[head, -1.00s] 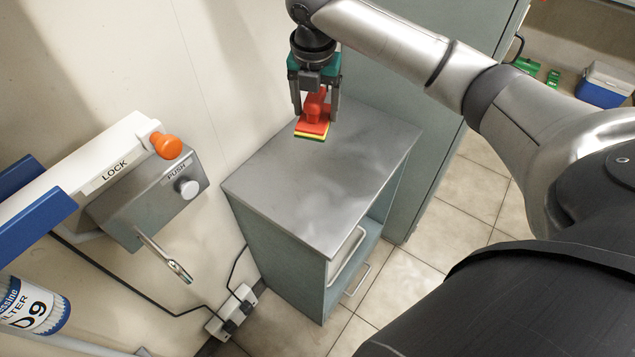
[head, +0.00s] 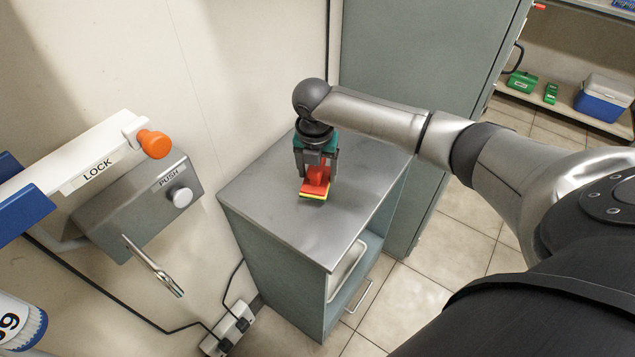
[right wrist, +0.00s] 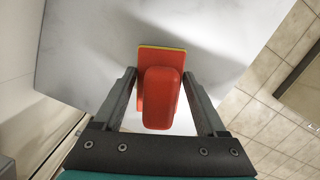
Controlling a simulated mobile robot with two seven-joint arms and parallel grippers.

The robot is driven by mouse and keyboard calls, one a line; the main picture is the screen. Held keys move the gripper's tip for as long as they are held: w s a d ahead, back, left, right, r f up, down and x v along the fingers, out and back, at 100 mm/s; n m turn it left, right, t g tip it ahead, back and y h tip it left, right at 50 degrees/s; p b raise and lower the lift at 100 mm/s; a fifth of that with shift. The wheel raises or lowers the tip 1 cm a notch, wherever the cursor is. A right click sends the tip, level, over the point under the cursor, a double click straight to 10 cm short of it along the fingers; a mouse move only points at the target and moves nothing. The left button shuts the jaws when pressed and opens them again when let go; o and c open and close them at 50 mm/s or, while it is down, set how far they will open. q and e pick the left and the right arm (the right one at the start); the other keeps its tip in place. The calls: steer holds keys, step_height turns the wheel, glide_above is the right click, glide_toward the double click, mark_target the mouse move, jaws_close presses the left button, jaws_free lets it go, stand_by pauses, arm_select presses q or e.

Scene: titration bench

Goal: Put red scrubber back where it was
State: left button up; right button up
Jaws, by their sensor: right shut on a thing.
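The red scrubber (head: 316,183) has a red handle and body over a thin yellow and green pad. My right gripper (head: 317,178) points down and is shut on its handle, above the grey metal cabinet top (head: 260,205). The scrubber is at or just above that surface; I cannot tell whether it touches. In the right wrist view the scrubber (right wrist: 160,90) sits between the two fingers of my right gripper (right wrist: 160,95), with the cabinet top (right wrist: 85,50) behind it. My left gripper is not in view.
A wall unit with an orange knob (head: 154,144), a silver push button (head: 180,196) and a metal spout (head: 153,265) is at left. A tall grey-green cabinet (head: 430,60) stands behind. A blue cooler (head: 602,99) is far right. Most of the cabinet top is clear.

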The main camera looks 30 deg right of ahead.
mark_target(317, 182)
step_height(317, 182, down, 4)
steer(key=shift+r+b, duration=0.1)
steer(key=shift+b, duration=0.35)
steer(key=shift+r, duration=0.1)
steer(key=o, duration=1.1)
steer(key=r+p, duration=0.1)
steer(key=r, duration=0.3)
steer(key=s+a+r+p, duration=0.1)
steer(key=r, duration=0.3)
steer(key=r+p, duration=0.1)
steer(key=r, duration=0.3)
steer(key=shift+s+a, duration=0.15)
steer(key=shift+a, duration=0.05)
steer(key=shift+f, duration=0.1)
